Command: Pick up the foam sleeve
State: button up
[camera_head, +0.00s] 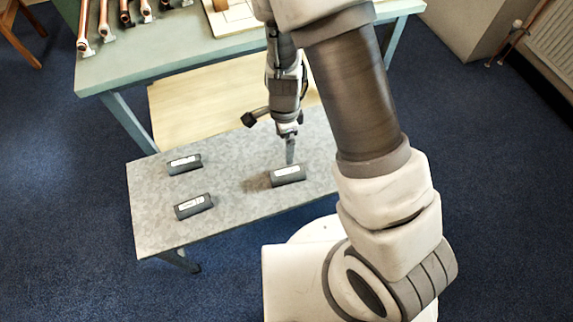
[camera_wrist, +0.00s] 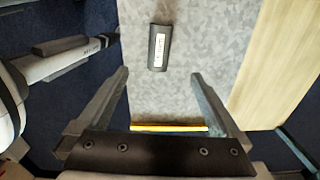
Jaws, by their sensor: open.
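Three dark grey foam sleeves with white labels lie on the low grey table (camera_head: 235,222). One lies at the back left (camera_head: 185,164), one at the front left (camera_head: 193,206) and one at the right (camera_head: 288,175). My gripper (camera_head: 290,158) points down over the right-hand sleeve, its fingertips just above or behind it in the head view. The wrist view shows one sleeve (camera_wrist: 158,47), apparently the right-hand one, lying lengthwise beyond my open, empty gripper (camera_wrist: 160,74). Neither finger appears to touch it.
A taller green workbench (camera_head: 150,55) stands behind, bearing copper pipe parts (camera_head: 104,20) and a wooden board (camera_head: 235,16). A pale wooden lower shelf (camera_head: 190,105) borders the grey table's back edge. The table is clear between the sleeves.

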aim_at(287, 171)
notch_tip(287, 171, down, 13)
jog(key=b, duration=0.5)
jog(key=shift+d, duration=0.1)
jog(key=f+b, duration=0.2)
jog(key=f, duration=0.1)
jog(key=f+b, duration=0.1)
jog(key=f, duration=0.1)
jog(key=shift+w+d+f, duration=0.1)
jog(key=shift+d, duration=0.2)
jog(key=c, duration=1.4)
